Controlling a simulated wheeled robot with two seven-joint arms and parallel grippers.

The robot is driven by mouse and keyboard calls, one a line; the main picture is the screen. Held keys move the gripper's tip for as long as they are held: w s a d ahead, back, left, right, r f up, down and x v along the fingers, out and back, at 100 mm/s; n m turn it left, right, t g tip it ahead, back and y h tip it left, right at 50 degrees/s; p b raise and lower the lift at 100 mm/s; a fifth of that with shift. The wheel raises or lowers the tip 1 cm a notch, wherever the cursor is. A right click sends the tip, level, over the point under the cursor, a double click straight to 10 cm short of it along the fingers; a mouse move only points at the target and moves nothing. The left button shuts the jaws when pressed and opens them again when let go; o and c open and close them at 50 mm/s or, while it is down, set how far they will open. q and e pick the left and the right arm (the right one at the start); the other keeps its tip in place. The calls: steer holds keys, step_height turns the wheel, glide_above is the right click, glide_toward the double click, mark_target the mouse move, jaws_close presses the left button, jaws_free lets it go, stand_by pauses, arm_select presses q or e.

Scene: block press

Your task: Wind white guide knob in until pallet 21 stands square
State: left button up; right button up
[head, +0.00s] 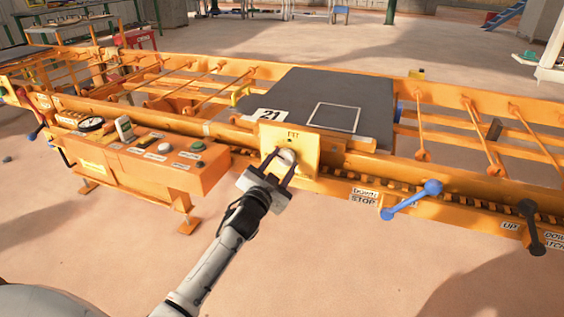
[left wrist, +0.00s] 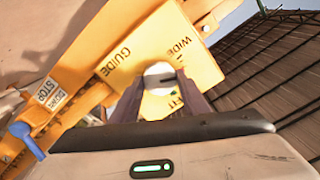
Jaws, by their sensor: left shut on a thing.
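The white guide knob (head: 286,157) sits on an orange plate (head: 301,140) on the front rail of the conveyor. My left gripper (head: 278,164) is shut on the knob, a finger on each side of it. In the left wrist view the knob (left wrist: 159,76) shows a dark line on its face between the two fingers, and the plate (left wrist: 150,50) reads GUIDE, WIDE and a partly hidden word. Pallet 21 (head: 290,93) is a dark grey slab with a white number label and a white outlined square. It lies on the rails behind the plate. My right gripper is not in view.
A control box (head: 160,160) with gauge and buttons stands left of my left arm. A blue lever (head: 411,200) by a DOWN/STOP label and a black lever (head: 531,226) stick out at the right. The floor in front is clear.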

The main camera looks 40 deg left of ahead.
arm_select(q)
steer(key=shift+m, duration=0.7)
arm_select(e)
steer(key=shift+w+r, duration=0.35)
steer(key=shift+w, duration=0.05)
arm_select(q)
steer(key=shift+m, duration=0.3)
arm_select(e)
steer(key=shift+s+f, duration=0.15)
arm_select(q)
steer(key=o, duration=1.1)
steer(key=shift+c, duration=0.2)
steer(key=p+v, duration=0.2)
steer(key=v, duration=0.8)
steer(key=shift+s, duration=0.2)
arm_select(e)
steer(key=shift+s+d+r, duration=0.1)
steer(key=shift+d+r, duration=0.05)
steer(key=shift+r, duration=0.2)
